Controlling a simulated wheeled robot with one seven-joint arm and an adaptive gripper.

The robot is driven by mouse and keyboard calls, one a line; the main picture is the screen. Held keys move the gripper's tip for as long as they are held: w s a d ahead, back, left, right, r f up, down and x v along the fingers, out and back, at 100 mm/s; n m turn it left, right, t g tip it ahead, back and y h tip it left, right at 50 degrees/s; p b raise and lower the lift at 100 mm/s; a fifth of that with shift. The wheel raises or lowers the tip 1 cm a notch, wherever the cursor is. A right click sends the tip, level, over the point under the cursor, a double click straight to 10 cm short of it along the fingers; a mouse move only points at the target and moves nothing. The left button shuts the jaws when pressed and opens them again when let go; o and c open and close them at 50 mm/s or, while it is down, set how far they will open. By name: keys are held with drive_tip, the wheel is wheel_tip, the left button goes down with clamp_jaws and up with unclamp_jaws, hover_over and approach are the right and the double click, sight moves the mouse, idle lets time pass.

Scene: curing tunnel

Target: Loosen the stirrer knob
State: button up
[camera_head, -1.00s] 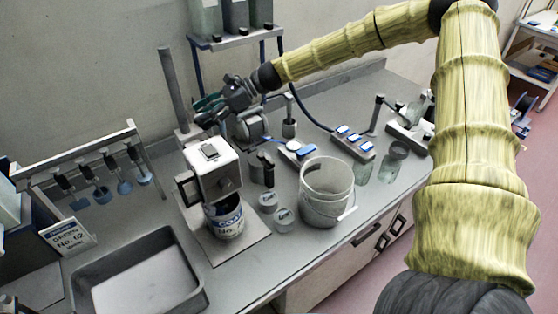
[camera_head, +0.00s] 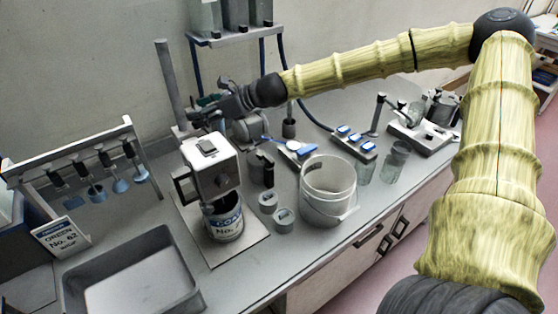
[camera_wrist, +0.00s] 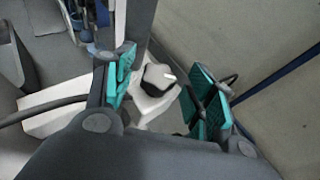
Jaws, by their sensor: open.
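The stirrer has a white box head (camera_head: 212,166) on a base plate, with a tall grey post (camera_head: 168,88) behind it and a labelled can (camera_head: 224,218) below it. My gripper (camera_head: 203,112) is behind the stirrer head, close to the post. In the wrist view my gripper (camera_wrist: 160,93) is open, with green-padded fingers on either side of the knob. The knob appears between them; I see no contact. The head view does not clearly show the knob.
A grey bucket (camera_head: 326,193) and two small round pots (camera_head: 284,220) stand right of the stirrer. A grey tray (camera_head: 180,302) lies at the front left. A rack (camera_head: 75,157) with hanging stirring heads stands at the left. A shelf (camera_head: 235,38) is above the arm.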

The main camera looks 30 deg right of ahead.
drive_tip(key=shift+s+f+m+t+h+b, duration=0.1)
drive_tip(key=shift+m+t+h+b, duration=0.2)
drive_tip(key=shift+m+h+b, duration=0.1)
